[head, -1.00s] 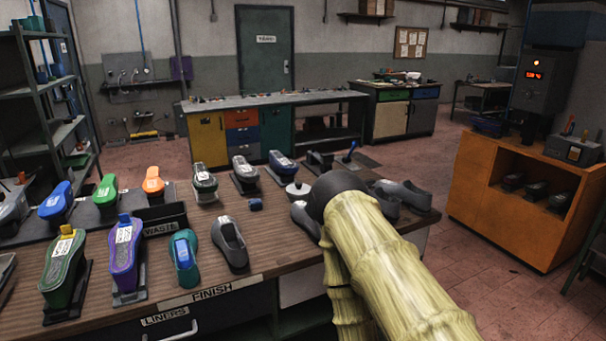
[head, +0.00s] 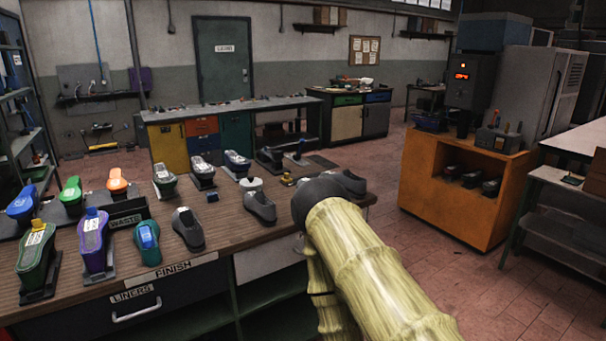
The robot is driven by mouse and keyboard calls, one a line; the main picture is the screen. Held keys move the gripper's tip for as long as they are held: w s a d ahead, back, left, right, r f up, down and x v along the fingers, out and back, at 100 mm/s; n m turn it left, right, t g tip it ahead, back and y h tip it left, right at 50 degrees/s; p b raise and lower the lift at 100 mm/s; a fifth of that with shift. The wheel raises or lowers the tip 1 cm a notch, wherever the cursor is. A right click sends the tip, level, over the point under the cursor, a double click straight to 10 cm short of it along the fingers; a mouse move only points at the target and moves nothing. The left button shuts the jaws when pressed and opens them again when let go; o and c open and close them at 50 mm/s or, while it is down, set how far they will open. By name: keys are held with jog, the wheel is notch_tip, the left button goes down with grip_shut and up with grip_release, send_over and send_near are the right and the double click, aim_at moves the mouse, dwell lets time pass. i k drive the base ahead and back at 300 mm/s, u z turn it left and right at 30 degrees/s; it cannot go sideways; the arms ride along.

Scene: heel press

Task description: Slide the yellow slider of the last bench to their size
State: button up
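A small yellow piece (head: 287,179) shows at the back right of the workbench (head: 235,235), just left of my arm. It is too small to tell whether it is the slider. Behind it, a dark fixture (head: 270,158) and a dark plate with an upright handle (head: 300,158) stand at the bench's far edge; I cannot tell which is the last bench. My bamboo-like arm reaches in from the bottom right to a dark rounded joint over the bench's right end. My gripper is hidden beyond that joint. Other yellow bits sit on the green shoe (head: 38,262) and purple shoe (head: 94,245).
Grey shoes (head: 187,229) (head: 260,207) and a teal shoe (head: 148,243) stand on the bench. An orange cabinet (head: 415,180) stands right, with open floor (head: 385,215) between.

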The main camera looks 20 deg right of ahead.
aim_at(287, 179)
jog(key=z, duration=0.7)
jog(key=i, duration=1.65)
jog(key=u, duration=0.8)
